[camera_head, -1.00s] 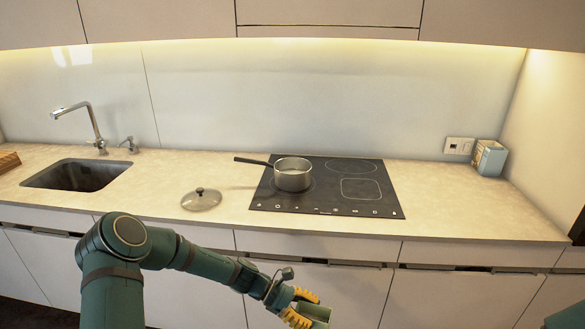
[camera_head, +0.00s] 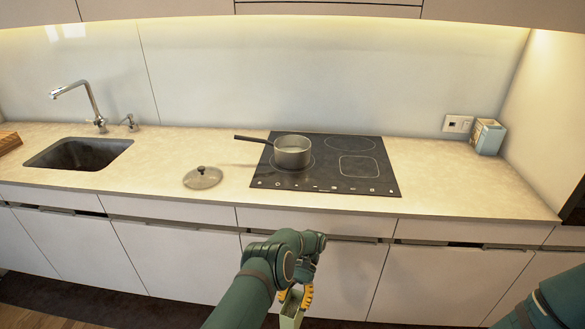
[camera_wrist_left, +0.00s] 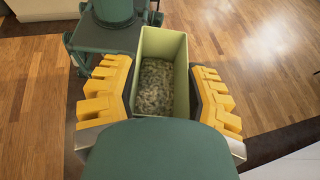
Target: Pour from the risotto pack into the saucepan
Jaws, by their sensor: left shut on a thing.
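My left gripper (camera_head: 296,296) is low in front of the cabinets, well below and in front of the saucepan. It is shut on the risotto pack (camera_head: 291,312), a light green open-topped box.
A glass lid (camera_head: 203,178) lies on the counter left of the black cooktop (camera_head: 330,182). A sink (camera_head: 78,153) with a tap (camera_head: 92,105) is at the left. A carton (camera_head: 487,137) stands at the back right corner.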

